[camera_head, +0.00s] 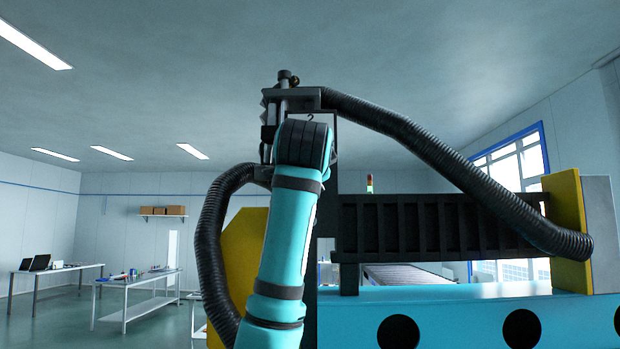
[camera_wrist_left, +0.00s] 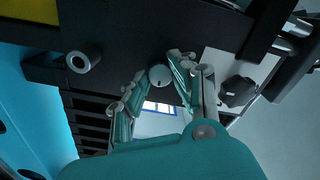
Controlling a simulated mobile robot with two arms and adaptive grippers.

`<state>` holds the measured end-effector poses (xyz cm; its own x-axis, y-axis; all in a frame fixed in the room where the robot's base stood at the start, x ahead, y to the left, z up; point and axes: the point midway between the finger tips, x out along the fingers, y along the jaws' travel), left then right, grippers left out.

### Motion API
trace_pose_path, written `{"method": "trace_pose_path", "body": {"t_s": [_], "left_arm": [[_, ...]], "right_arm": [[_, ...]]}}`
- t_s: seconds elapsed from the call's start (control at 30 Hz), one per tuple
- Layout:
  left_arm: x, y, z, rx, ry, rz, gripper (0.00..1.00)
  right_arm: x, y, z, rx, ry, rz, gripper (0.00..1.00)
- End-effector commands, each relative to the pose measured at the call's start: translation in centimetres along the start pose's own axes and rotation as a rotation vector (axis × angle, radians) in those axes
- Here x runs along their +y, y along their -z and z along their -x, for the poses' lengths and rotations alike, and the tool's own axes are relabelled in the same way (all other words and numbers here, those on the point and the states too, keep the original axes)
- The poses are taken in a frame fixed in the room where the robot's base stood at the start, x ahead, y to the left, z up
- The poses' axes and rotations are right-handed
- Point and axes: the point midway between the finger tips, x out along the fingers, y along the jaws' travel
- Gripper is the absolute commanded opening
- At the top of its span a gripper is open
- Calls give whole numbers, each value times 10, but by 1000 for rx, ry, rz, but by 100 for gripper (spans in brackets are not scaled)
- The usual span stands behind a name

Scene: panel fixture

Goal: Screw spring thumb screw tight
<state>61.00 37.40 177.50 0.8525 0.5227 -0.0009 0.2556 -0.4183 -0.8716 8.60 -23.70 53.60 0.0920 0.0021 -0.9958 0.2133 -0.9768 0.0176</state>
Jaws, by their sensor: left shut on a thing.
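The spring thumb screw (camera_wrist_left: 159,75) appears in the left wrist view as a small round grey head on the dark panel (camera_wrist_left: 120,30). My left gripper (camera_wrist_left: 160,70) has its two teal and grey fingers on either side of that head, shut on it. How far the screw is seated cannot be told. In the head view my left arm rises in front of the machine (camera_head: 400,228), and its gripper and the screw are hidden behind it. My right gripper is in neither view.
A grey hollow cylinder (camera_wrist_left: 84,60) sticks out left of the screw, and a black lobed knob (camera_wrist_left: 238,92) sits to its right. Black ribbed hoses (camera_head: 440,155) arch over the machine. Tables (camera_head: 135,290) stand far off at the left.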

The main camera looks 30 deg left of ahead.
Motion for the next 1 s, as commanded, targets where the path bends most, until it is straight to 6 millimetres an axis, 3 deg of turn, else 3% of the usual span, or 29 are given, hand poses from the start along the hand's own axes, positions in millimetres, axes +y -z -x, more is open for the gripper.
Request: {"method": "trace_pose_path", "body": {"t_s": [0.57, 0.6, 0.73, 1.0], "left_arm": [[-4, 1, 1, 5, 9, -27, 0], [-4, 1, 1, 5, 10, -27, 30], [-3, 1, 1, 3, 7, -27, 47], [-1, 0, 1, 2, 3, -28, 48]], "right_arm": [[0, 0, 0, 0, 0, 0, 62], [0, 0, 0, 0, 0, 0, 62], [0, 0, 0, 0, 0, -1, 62], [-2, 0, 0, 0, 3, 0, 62]]}}
